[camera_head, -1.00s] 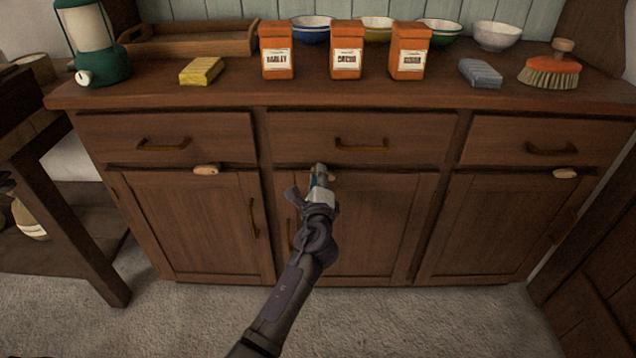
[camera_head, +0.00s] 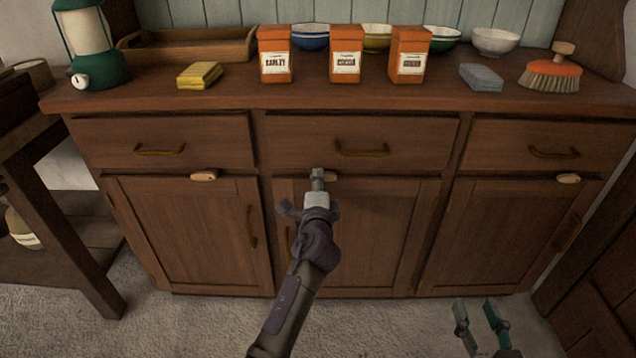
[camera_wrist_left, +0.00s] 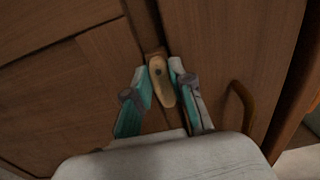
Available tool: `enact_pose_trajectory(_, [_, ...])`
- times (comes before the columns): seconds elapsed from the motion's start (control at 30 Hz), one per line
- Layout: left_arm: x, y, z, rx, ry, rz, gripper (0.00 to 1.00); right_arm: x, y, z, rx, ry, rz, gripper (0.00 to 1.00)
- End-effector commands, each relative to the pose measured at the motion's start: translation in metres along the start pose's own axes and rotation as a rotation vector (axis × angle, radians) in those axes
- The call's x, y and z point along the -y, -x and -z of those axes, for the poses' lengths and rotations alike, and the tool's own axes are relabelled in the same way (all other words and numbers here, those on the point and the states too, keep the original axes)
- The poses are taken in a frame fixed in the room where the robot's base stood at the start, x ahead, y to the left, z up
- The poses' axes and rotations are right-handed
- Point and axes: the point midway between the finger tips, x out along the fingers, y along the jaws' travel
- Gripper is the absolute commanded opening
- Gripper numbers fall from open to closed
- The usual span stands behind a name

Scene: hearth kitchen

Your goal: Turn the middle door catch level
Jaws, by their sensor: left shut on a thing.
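The middle door catch (camera_wrist_left: 161,84) is a small pale wooden bar, seen between my left fingers in the left wrist view. It lies roughly along the gap between the middle drawer and door, so it looks close to level. In the head view only a bit of the catch (camera_head: 331,178) shows right of my left gripper (camera_head: 318,176), which hides the rest. My left gripper (camera_wrist_left: 161,70) is shut on the catch. The middle door (camera_head: 375,235) is closed. My right gripper (camera_head: 480,312) is open and empty at the lower right, in front of the cabinet.
The left catch (camera_head: 204,176) and right catch (camera_head: 568,178) look about level. Drawer handles, such as the middle one (camera_head: 362,149), stick out above. Orange boxes (camera_head: 345,55), bowls, sponges and a brush (camera_head: 551,72) stand on the counter. A dark table (camera_head: 60,220) is at the left.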

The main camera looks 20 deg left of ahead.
Motion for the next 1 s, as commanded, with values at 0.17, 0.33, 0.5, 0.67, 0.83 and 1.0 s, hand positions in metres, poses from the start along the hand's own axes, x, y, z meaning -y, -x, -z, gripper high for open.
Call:
enact_pose_trajectory(0.17, [-0.002, 0.000, 0.000, 0.001, 0.004, -0.005, 0.00, 0.000, 0.000, 0.000, 0.000, 0.000, 0.000, 0.40])
enact_pose_trajectory(0.33, [-0.002, 0.000, 0.000, 0.001, 0.004, -0.005, 0.33, 0.000, 0.000, 0.000, 0.000, 0.000, 0.000, 0.40])
enact_pose_trajectory(0.5, [-0.001, 0.000, 0.000, 0.001, 0.003, -0.003, 0.48, 0.000, 0.000, 0.000, 0.001, 0.000, 0.000, 0.40])
enact_pose_trajectory(0.67, [-0.001, 0.000, 0.000, 0.001, 0.002, -0.002, 0.48, 0.000, 0.000, 0.000, 0.001, 0.000, 0.000, 0.40])
enact_pose_trajectory(0.83, [-0.002, 0.010, 0.000, 0.001, 0.001, -0.003, 0.48, 0.000, 0.000, 0.000, 0.000, 0.000, 0.001, 0.40])
enact_pose_trajectory(1.0, [-0.002, 0.038, 0.000, -0.001, 0.003, -0.004, 0.48, 0.000, 0.000, 0.000, 0.001, 0.000, 0.000, 0.40])
